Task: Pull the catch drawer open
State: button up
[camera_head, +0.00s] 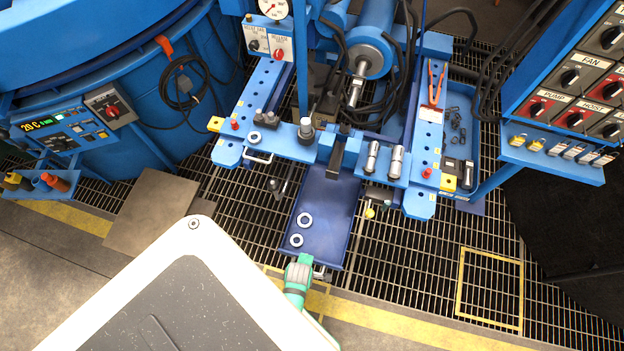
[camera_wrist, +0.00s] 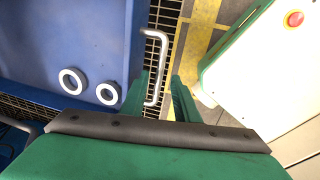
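The catch drawer (camera_head: 333,215) is a dark blue tray below the blue press frame. It extends out from under the frame toward my gripper, with two pale rings lying in it near the front. In the wrist view the drawer (camera_wrist: 85,40) fills the upper left. Its silver bar handle (camera_wrist: 153,36) is on the front edge. My green gripper (camera_wrist: 160,88) is open, with one finger on each side of the handle's lower part; contact is not clear. In the head view my gripper (camera_head: 300,270) is at the drawer's front edge, mostly hiding the handle.
The blue frame (camera_head: 285,145) stands behind the drawer, with tongs and metal cylinders on it. A control panel (camera_head: 580,85) is at right, and a round blue furnace (camera_head: 150,80) at left. Grating (camera_head: 400,270) with yellow floor lines lies around the drawer, clear at front right.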

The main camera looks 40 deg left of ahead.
jog(key=shift+w+d, duration=0.1)
jog(key=shift+w+r, duration=0.1)
notch_tip(320, 180, up, 10)
jog(key=s, duration=0.2)
jog(key=shift+d+r, duration=0.25)
jog(key=shift+d, duration=0.2)
jog(key=shift+d, duration=0.1)
dwell(0.3)
jog(key=d+r+m+t, duration=0.4)
jog(key=r+m, duration=0.4)
jog(key=r, duration=0.3)
jog(key=w+d+r+m+t, duration=0.1)
jog(key=d+r+m+t, duration=0.4)
jog(key=r, duration=0.6)
jog(key=d+r+m+t+h, duration=0.1)
jog(key=d+r+m+t, duration=0.3)
jog(key=r+m, duration=0.6)
jog(key=shift+w+d+r+m+t, duration=0.35)
jog(key=shift+d+r, duration=0.25)
jog(key=shift+r, duration=0.1)
